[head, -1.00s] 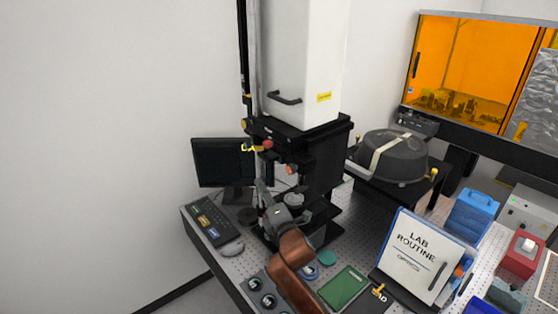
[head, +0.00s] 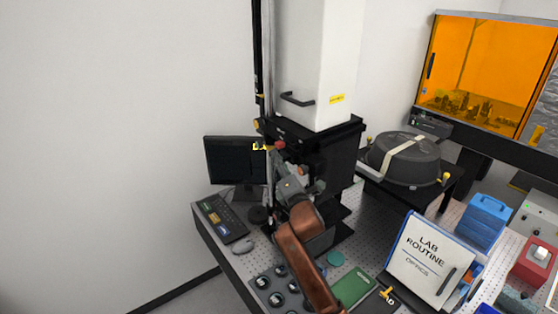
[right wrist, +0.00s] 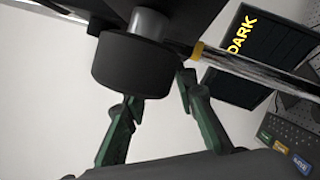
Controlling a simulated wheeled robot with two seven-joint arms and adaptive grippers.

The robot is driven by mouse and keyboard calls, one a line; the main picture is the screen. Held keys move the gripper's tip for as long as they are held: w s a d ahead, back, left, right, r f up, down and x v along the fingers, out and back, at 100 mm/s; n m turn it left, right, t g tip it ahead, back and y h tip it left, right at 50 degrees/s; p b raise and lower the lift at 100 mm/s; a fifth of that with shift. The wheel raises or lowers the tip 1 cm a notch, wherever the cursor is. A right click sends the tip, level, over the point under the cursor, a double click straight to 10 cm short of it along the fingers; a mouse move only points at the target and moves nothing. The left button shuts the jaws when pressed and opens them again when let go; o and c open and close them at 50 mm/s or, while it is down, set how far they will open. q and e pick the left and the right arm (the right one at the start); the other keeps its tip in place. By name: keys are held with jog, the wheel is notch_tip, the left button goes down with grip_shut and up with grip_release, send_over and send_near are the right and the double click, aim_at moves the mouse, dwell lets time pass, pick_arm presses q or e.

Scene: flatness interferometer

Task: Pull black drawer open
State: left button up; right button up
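The tall white instrument (head: 320,60) has a black lower body (head: 341,163) at the middle of the head view. I cannot tell which black part is the drawer. My right gripper (head: 279,163) is raised in front of this body, just below a red knob (head: 279,145). In the right wrist view, its two green fingers (right wrist: 157,88) are spread with no object held between them. A thick black round part (right wrist: 145,66) on a grey shaft is close beyond the fingertips; contact cannot be told. My left gripper is not in view.
A monitor (head: 233,160) and a keypad (head: 221,218) stand left of the instrument. Round black-ringed parts (head: 279,284), a green board (head: 353,288) and a white Lab Routine binder (head: 425,258) are at the front. A dark lidded pot (head: 405,158) stands right.

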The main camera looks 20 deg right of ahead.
jog(key=shift+c, duration=0.3)
grip_shut()
jog(key=shift+r, duration=0.1)
